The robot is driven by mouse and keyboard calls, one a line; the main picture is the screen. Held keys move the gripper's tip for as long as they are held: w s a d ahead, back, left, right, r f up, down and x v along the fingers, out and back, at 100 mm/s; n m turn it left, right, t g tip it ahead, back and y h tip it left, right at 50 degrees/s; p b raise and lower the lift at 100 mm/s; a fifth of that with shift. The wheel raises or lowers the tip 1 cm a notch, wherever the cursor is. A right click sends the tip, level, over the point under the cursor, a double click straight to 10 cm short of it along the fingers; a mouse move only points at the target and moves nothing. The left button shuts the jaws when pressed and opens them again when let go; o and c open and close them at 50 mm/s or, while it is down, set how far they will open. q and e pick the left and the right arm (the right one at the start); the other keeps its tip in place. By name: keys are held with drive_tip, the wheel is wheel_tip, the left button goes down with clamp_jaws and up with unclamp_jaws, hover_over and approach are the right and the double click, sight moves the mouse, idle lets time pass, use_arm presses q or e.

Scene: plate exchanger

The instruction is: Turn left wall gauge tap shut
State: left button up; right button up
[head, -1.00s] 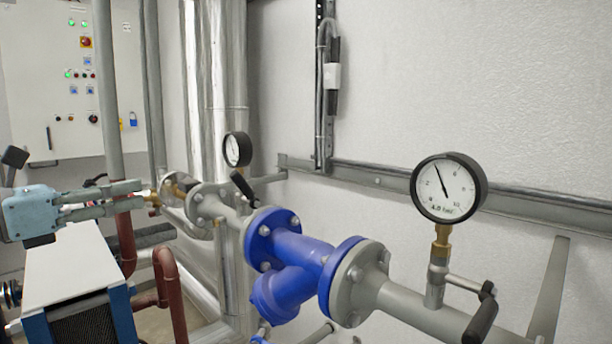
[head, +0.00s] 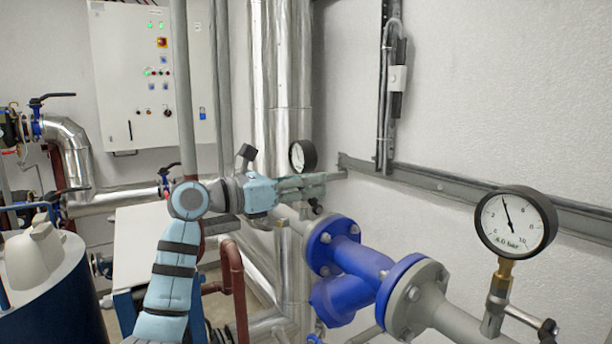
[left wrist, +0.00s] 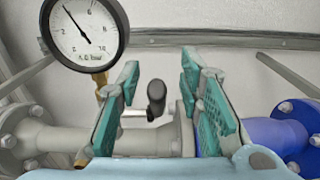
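The left wall gauge (head: 303,156) is a round white dial with a black rim, on the pipe along the wall. It also shows in the left wrist view (left wrist: 86,32), on a brass stem. Its tap has a black handle (left wrist: 156,97), seen nearly end-on, on a light metal stem. My left gripper (head: 318,182) is just below the gauge and hides most of the tap in the head view. In the left wrist view its teal fingers (left wrist: 160,78) are open, with the handle between them and a gap on each side. My right gripper is not in view.
A blue strainer (head: 355,270) with bolted flanges is in the pipe to the right. A second gauge (head: 516,225) with its own tap stands nearer, at right. A white-topped unit (head: 143,240) and red-brown pipes (head: 237,290) lie below my left arm.

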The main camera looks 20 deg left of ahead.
use_arm(q)
drive_tip(key=shift+w+a+f, duration=0.1)
drive_tip(key=shift+a, duration=0.05)
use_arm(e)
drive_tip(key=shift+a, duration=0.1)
use_arm(q)
clamp_jaws()
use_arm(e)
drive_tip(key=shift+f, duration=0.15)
